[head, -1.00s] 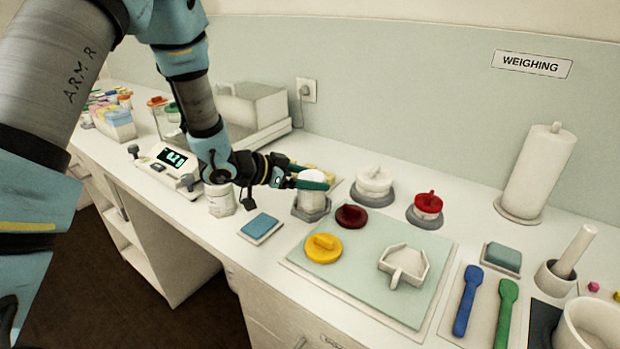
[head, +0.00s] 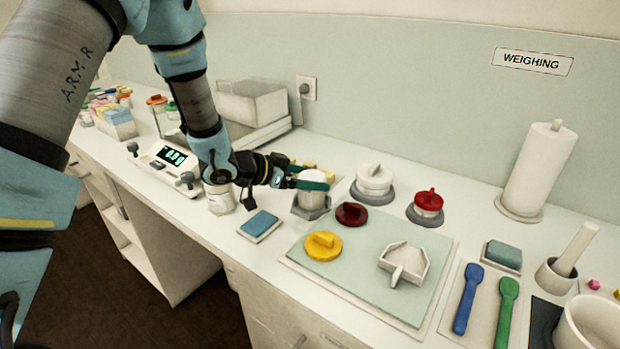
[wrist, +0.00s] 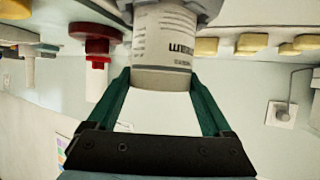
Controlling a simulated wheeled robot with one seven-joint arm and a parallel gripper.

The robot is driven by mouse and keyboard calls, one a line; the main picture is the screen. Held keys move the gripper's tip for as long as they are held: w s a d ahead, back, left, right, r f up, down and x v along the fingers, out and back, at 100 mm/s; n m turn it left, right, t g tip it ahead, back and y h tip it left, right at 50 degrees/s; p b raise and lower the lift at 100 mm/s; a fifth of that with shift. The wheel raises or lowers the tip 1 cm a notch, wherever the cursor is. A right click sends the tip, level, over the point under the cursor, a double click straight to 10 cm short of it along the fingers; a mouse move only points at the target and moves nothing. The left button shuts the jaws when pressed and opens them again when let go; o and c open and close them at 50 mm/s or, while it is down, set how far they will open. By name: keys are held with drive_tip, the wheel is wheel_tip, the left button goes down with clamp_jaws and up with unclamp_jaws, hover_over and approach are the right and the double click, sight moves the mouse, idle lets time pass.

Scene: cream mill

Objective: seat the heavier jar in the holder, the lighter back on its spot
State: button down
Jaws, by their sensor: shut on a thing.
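A white labelled jar (head: 312,199) stands upright at the grey holder (head: 311,213), with its base in or right at the holder's ring; how deep it sits is hard to tell. My gripper (head: 311,182) is shut on this jar, green fingers on both sides near its top. In the upside-down wrist view, the jar (wrist: 163,45) shows between the fingers (wrist: 160,95), its printed label facing me and the grey holder (wrist: 195,10) around its base.
A blue pad (head: 260,225) lies between the jars. A mat (head: 355,270) bears yellow and dark red lids and a white scoop (head: 404,262). A white-lidded pot (head: 373,182) and a red-knobbed one (head: 428,206) stand right of the holder. Yellow blocks lie behind my gripper.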

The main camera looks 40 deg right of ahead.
unclamp_jaws()
drive_tip(key=shift+a, duration=0.1)
